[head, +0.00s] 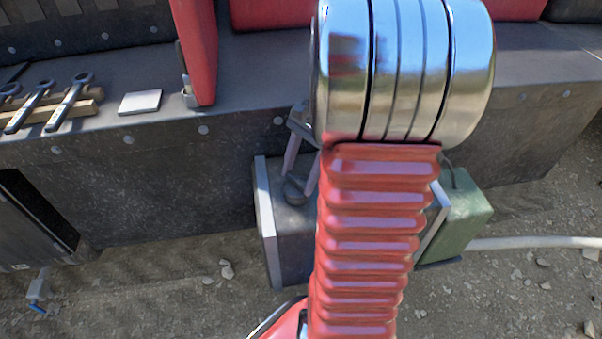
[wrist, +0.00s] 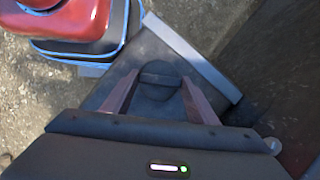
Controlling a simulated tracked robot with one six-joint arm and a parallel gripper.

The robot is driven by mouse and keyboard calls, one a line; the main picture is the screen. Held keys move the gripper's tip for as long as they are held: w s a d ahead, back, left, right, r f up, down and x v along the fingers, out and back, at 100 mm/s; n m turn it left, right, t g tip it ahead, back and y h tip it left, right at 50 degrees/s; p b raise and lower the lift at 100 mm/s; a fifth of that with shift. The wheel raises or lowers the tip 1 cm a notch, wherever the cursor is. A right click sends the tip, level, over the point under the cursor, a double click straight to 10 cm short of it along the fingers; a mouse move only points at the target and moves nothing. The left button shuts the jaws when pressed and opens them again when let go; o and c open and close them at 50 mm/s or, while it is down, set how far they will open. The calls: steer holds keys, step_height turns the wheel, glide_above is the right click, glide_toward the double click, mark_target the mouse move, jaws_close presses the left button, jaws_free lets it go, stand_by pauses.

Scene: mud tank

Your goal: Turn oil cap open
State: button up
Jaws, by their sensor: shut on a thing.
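The oil cap (wrist: 160,72) is a dark round cap with a raised bar across its top, set on a dark grey box (wrist: 150,42). In the head view the cap (head: 294,192) shows at the box's left part, just left of my red arm sleeve. My gripper (wrist: 160,80) reaches down with its two fingers on opposite sides of the cap and is shut on it. In the head view my gripper (head: 299,178) is partly hidden by my arm. The cap's far side and the box's middle are hidden there too.
A green box (head: 466,212) with a pale hose (head: 540,242) stands right of the dark box. A dark metal ledge (head: 255,75) runs behind, with wrenches (head: 70,100) and a pale plate (head: 140,102) on it. Gravel ground lies in front.

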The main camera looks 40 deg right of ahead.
steer(key=n+g, duration=0.1)
steer(key=n, duration=0.2)
steer(key=n+g, duration=0.1)
steer(key=n, duration=0.2)
steer(key=shift+w+a+g, duration=0.15)
steer(key=shift+g, duration=0.15)
steer(key=n+h, duration=0.1)
steer(key=n, duration=0.1)
steer(key=n+g, duration=0.1)
steer(key=n, duration=0.2)
steer(key=shift+a+h, duration=0.1)
steer(key=shift+h, duration=0.3)
steer(key=shift+n, duration=0.4)
steer(key=o, duration=1)
steer(key=shift+w, duration=0.1)
steer(key=shift+o, duration=0.2)
steer(key=shift+w+r, duration=0.1)
steer(key=shift+w+r, duration=0.1)
steer(key=shift+r, duration=0.05)
steer(key=v, duration=1.3)
steer(key=shift+w, duration=0.15)
